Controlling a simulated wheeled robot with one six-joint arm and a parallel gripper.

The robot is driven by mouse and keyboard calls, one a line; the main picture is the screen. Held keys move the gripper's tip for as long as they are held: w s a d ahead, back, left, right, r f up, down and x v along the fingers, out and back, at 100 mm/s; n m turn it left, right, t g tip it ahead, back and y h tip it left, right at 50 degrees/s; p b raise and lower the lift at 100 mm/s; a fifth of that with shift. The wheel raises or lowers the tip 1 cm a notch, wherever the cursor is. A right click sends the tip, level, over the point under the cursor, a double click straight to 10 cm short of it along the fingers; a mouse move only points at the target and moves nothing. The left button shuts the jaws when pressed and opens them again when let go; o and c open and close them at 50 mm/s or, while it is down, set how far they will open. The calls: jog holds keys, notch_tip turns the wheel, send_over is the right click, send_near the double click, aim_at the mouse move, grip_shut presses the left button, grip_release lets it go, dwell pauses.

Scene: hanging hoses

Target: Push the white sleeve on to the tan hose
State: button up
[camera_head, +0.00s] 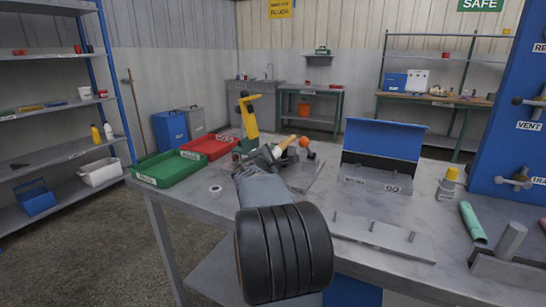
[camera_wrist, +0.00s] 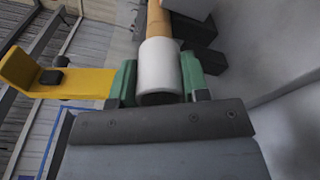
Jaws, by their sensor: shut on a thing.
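The white sleeve (camera_wrist: 160,66) is between the green finger pads of my gripper (camera_wrist: 160,80) in the wrist view. My gripper is shut on it, one pad on each side. The sleeve's near open end faces the camera and looks dark inside. The tan hose (camera_wrist: 157,20) stands in line with the sleeve, at its far end. I cannot tell how deep the hose sits inside the sleeve. In the head view, the tan hose (camera_head: 286,142) shows just beyond my gripper (camera_head: 270,154), which is small and partly hidden by my arm.
A yellow upright piece (camera_head: 250,118) stands close to my gripper's left. Red (camera_head: 209,147) and green (camera_head: 168,168) trays lie left on the bench. A blue-lidded box (camera_head: 384,141), a bottle (camera_head: 448,186) and a teal tube (camera_head: 472,222) are to the right.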

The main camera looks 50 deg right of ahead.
jog(key=shift+s+a, duration=0.1)
jog(key=shift+a, duration=0.3)
jog(key=shift+b, duration=1.05)
dwell(1.5)
jog(key=shift+x, duration=0.9)
jog(key=o, duration=1.1)
jog(key=shift+s, duration=0.1)
jog(key=shift+c, duration=0.2)
jog(key=p+v, duration=0.1)
jog(key=v, duration=1.3)
jog(key=shift+r, duration=0.15)
jog(key=shift+c, duration=0.3)
